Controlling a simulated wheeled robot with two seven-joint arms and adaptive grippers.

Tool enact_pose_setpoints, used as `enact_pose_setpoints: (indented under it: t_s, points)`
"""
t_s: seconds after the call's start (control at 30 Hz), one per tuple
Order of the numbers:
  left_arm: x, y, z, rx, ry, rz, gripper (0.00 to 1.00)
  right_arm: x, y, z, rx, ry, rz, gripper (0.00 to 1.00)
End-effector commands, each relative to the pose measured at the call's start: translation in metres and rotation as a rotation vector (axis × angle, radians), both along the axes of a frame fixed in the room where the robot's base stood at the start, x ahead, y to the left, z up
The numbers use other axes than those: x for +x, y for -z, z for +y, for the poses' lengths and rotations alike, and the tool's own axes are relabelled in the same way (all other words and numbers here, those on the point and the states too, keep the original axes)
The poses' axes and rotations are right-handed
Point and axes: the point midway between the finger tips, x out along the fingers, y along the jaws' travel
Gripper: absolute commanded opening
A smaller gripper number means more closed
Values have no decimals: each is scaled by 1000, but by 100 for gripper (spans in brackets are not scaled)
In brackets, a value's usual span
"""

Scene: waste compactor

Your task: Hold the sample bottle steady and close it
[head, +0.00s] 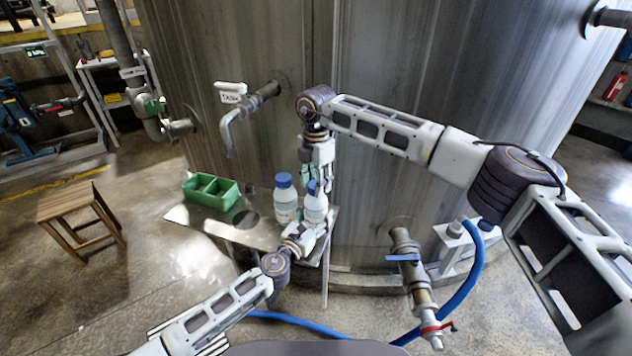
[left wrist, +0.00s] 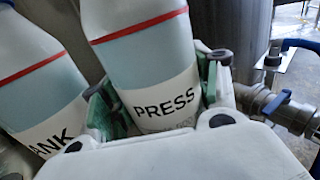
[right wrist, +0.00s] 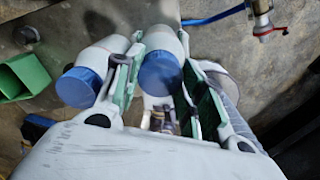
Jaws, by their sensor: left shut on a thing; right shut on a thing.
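The sample bottle marked PRESS (left wrist: 166,100) is white with a red line and stands upright on the small metal table. My left gripper (head: 310,229) is shut around its lower body, from the front. My right gripper (head: 314,182) comes down from above, shut on the blue cap (right wrist: 160,72) at the top of this bottle. The cap is in line with the neck; whether it is fully seated I cannot tell. A second bottle, its label partly hidden and ending in ANK (left wrist: 40,115), stands close on the left with a blue cap (head: 283,180).
A green divided box (head: 211,190) sits at the left of the metal table (head: 190,217), near a dark round spot. A tap (head: 230,130) sticks out of the big steel tank behind. A valve pipe (head: 408,262) and blue hose (head: 466,275) are at right.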

Motion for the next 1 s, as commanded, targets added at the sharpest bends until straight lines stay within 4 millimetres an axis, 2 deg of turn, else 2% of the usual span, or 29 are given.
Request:
enact_pose_setpoints:
  t_s: [0.37, 0.4, 0.53, 0.87, 1.0]
  points:
    - [0, 0, 0, 2, 1, -1, 0, 0, 0, 1, 1, 23, 0, 32]
    - [0, 0, 0, 2, 1, -1, 0, 0, 0, 1, 1, 23, 0, 45]
    - [0, 0, 0, 2, 1, -1, 0, 0, 0, 1, 1, 23, 0, 61]
    - [0, 0, 0, 1, 0, 0, 0, 0, -1, 0, 1, 23, -1, 61]
    - [0, 0, 0, 1, 0, 0, 0, 0, -7, 0, 1, 23, -1, 61]
